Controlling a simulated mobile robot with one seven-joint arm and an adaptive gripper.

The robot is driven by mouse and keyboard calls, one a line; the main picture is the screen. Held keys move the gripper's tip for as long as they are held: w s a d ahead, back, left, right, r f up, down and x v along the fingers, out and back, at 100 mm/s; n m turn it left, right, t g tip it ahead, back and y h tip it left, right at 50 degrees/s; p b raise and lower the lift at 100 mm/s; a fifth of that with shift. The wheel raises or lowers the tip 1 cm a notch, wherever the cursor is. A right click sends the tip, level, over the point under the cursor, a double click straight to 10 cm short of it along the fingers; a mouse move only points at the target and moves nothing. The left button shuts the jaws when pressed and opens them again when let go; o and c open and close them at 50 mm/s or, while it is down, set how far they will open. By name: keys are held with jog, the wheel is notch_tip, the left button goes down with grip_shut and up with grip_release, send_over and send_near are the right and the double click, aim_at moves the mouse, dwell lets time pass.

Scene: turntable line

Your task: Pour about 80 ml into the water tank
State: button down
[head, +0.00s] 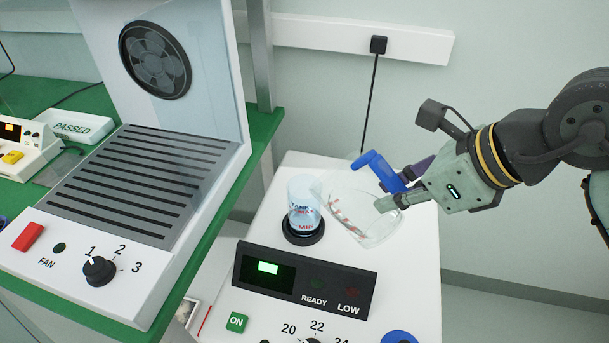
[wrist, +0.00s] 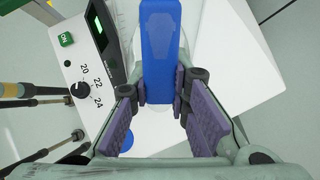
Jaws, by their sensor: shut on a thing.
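My gripper (head: 397,186) is shut on the blue handle (head: 376,167) of a clear jug (head: 378,226). In the wrist view the handle (wrist: 162,60) lies between the purple finger pads. The jug is tilted to the left, its rim beside the top of the water tank (head: 303,205). Red marks show on the jug's wall. The tank is a small clear cylinder with blue and red lettering, upright in a black ring on a white machine. I cannot make out a stream or the water level in either vessel.
The white machine (head: 419,265) carries a black panel (head: 304,281) with a lit green display and READY and LOW lamps, which look dark. A green ON button (head: 237,322) is at its front. A fan unit (head: 150,180) stands on the green bench at left.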

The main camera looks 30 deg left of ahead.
aim_at(384, 165)
jog(key=shift+w+a+r+g+h+p, duration=0.1)
jog(key=shift+a+r+g+h+p, duration=0.05)
jog(key=shift+a+r+h+p, duration=0.4)
jog(key=shift+w+a+r+g+h+p, duration=0.1)
jog(key=shift+a+r+h+p, duration=0.2)
jog(key=shift+r+h+p, duration=0.45)
jog(key=shift+w+a+r+g+h+p, duration=0.1)
jog(key=shift+a+r+g+h+p, duration=0.05)
jog(key=shift+a+r+h+p, duration=0.45)
dwell(2.7)
